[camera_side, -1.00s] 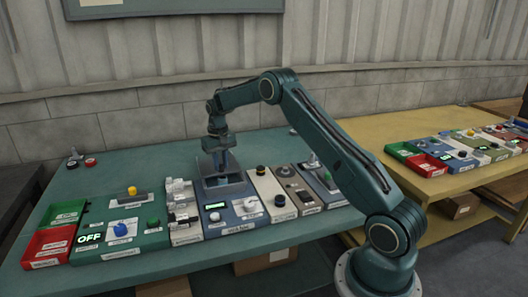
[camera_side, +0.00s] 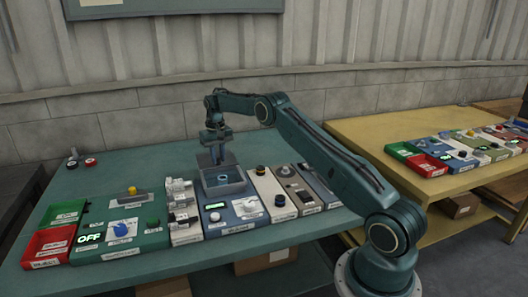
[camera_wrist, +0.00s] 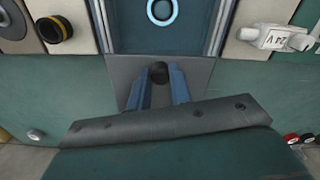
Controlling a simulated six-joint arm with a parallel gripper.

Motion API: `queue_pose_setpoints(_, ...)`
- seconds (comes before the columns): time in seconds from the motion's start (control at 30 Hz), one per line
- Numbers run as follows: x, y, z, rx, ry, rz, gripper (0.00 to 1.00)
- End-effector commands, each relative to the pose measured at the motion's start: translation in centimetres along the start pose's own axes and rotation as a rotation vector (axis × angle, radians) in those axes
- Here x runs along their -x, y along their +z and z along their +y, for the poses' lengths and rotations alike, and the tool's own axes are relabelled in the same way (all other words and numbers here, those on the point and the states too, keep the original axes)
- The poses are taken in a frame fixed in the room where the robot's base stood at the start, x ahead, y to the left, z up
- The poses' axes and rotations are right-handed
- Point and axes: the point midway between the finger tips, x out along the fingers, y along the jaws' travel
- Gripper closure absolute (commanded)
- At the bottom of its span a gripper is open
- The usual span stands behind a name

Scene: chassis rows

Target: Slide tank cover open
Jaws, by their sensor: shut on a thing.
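The tank (camera_side: 224,188) is a grey open box on the blue-grey module in the side view. A light-blue ring (camera_side: 224,178) shows inside it, and the ring (camera_wrist: 162,10) is also at the top of the wrist view. The tank cover (camera_wrist: 124,72) is a flat grey plate with a black knob (camera_wrist: 158,70). It lies at the tank's back edge, off most of the opening. My gripper (camera_wrist: 160,80) has its two blue fingers shut on the knob. In the side view my gripper (camera_side: 216,160) is at the back of the tank, partly hiding the cover.
White blocks (camera_side: 181,205) stand left of the tank module, and a beige module (camera_side: 270,196) with knobs stands right of it. Small red and black items (camera_side: 90,162) lie at the far left back.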

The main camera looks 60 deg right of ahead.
Motion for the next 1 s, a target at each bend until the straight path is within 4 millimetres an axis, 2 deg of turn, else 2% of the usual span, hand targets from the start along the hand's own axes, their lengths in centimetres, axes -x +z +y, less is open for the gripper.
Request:
queue_pose_setpoints(0.2,0.2,-0.1,-0.2,0.006,-0.001,0.008,1.0)
queue_pose_setpoints(0.23,0.2,-0.1,-0.2,0.005,-0.001,0.008,0.77)
queue_pose_setpoints(0.33,0.2,-0.1,-0.1,0.004,-0.001,0.008,0.58)
queue_pose_setpoints(0.73,0.3,-0.1,0.0,0.001,0.0,0.003,0.57)
queue_pose_setpoints(1.0,2.3,-0.1,0.0,0.001,0.0,0.004,0.57)
